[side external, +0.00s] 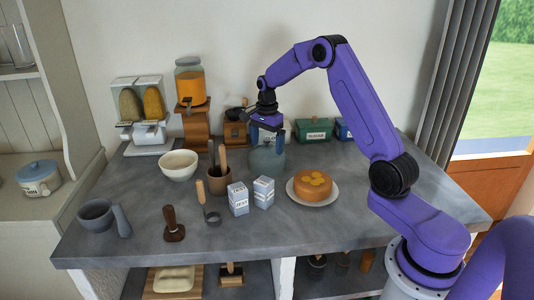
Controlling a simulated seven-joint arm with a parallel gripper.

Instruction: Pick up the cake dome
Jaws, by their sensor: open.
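The cake dome appears to be the rounded, see-through bluish glass piece (267,160) on the counter, behind the two small cartons. My gripper (267,146) points down over it, with its open fingers at the top of the dome, one on each side. I cannot tell whether the fingers touch the glass. The dome's knob is hidden or too small to make out between the fingers. A round orange-topped cake (312,184) sits uncovered on a white plate (332,197) to the right of the dome.
Two white-and-blue cartons (238,199) (263,192) stand in front of the dome. A cream bowl (178,166) and a pot of utensils (220,176) are on its left. Green (314,131) and blue (343,131) boxes stand behind. The right front of the counter (345,225) is clear.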

